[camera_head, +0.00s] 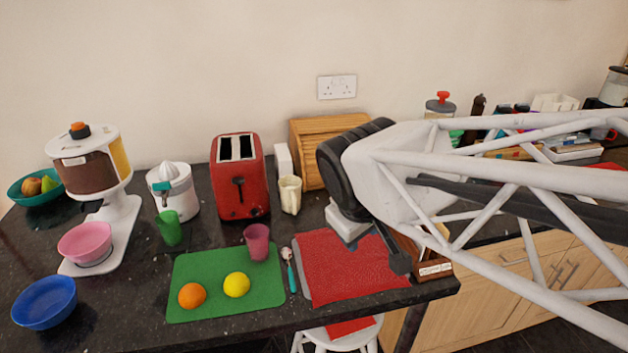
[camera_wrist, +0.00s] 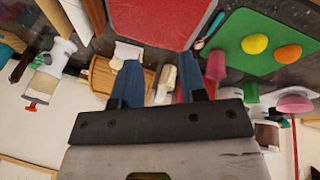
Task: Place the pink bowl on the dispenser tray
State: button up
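The pink bowl (camera_head: 86,241) sits upright on the tray (camera_head: 72,268) at the foot of the white dispenser (camera_head: 92,163), at the left of the head view. The bowl also shows at the right of the wrist view (camera_wrist: 295,104), near the dispenser (camera_wrist: 267,134). My gripper (camera_head: 378,245) is far to the right of the bowl, above the red mat. In the wrist view my gripper (camera_wrist: 158,72) has its two blue fingers apart, with nothing held between them. The arm hides part of the counter behind it.
A blue bowl (camera_head: 44,302) stands in front of the dispenser. A juicer (camera_head: 174,191), green cup (camera_head: 168,229) and red toaster (camera_head: 239,177) stand to its right. A green mat (camera_head: 214,302) holds an orange, a lemon and a pink cup (camera_head: 257,241). The red mat (camera_head: 345,270) looks clear.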

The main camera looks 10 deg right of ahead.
jog(key=s+f+m+g+y, duration=0.1)
jog(key=s+m, duration=0.3)
jog(key=s, duration=0.2)
jog(key=shift+s+d+m+y, duration=0.15)
jog(key=shift+d+m+y, duration=0.25)
